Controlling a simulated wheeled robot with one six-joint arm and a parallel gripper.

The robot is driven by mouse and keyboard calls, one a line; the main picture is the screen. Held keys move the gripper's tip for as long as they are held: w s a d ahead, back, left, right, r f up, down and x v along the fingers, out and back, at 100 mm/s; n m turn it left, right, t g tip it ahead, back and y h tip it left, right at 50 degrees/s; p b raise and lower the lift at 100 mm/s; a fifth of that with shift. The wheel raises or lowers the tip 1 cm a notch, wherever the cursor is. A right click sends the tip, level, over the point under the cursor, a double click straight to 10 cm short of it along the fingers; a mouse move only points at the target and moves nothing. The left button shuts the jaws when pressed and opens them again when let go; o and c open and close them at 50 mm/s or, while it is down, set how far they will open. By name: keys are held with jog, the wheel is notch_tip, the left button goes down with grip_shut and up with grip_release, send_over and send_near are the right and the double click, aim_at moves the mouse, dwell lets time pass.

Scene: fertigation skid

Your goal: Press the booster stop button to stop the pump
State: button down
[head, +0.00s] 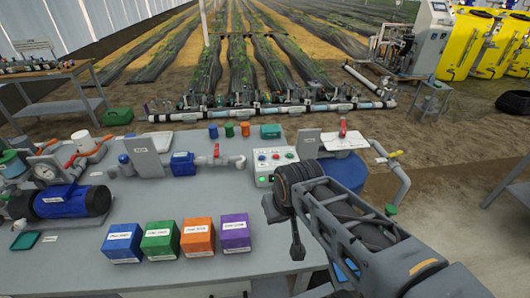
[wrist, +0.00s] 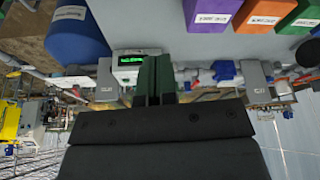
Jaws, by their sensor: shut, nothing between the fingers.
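A pale control box (head: 264,167) stands at the back right of the grey bench in the head view. Its top carries a few small red and blue buttons (head: 276,156), and a green light glows on its front. I cannot read which button is the booster stop. The box also shows in the wrist view (wrist: 128,73), picture upside down, with a lit green display. My gripper (wrist: 157,60) is shut and empty; its dark fingers point towards the box area and overlap its edge in the picture. I see no contact. In the head view my arm hides the fingertips.
Blue, green, orange and purple boxes (head: 198,236) line the bench front. A blue pump (head: 72,201) and pipes with valves stand at left. A grey upright plate (head: 308,145) and a blue tank (head: 345,172) are right of the control box. The middle bench is fairly clear.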

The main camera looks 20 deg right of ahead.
jog(key=shift+s, duration=0.15)
jog(key=shift+d, duration=0.1)
jog(key=w+d+r+n+t+h+p, duration=0.1)
jog(key=w+d+r+n+t+p, duration=0.2)
jog(key=w+n, duration=0.6)
jog(key=w+d+r+n+t+h+p, duration=0.1)
jog(key=w+d+r+n+t, duration=0.1)
jog(key=w+d+r+n, duration=0.55)
jog(key=w+d+r+n+t+h+p, duration=0.1)
jog(key=w+n+t, duration=0.2)
jog(key=w+n, duration=0.85)
jog(key=w+f+n+y+p, duration=0.2)
jog(key=w+f+n+y, duration=0.15)
jog(key=w+n, duration=0.55)
notch_tip(320, 180, down, 11)
jog(key=d+n+g+y+p, duration=0.1)
jog(key=d+n+g+y, duration=0.1)
jog(key=n, duration=1.2)
jog(key=shift+w+g+y, duration=0.45)
jog(key=shift+g+y, duration=0.45)
jog(key=shift+y, duration=0.15)
jog(key=shift+f, duration=0.15)
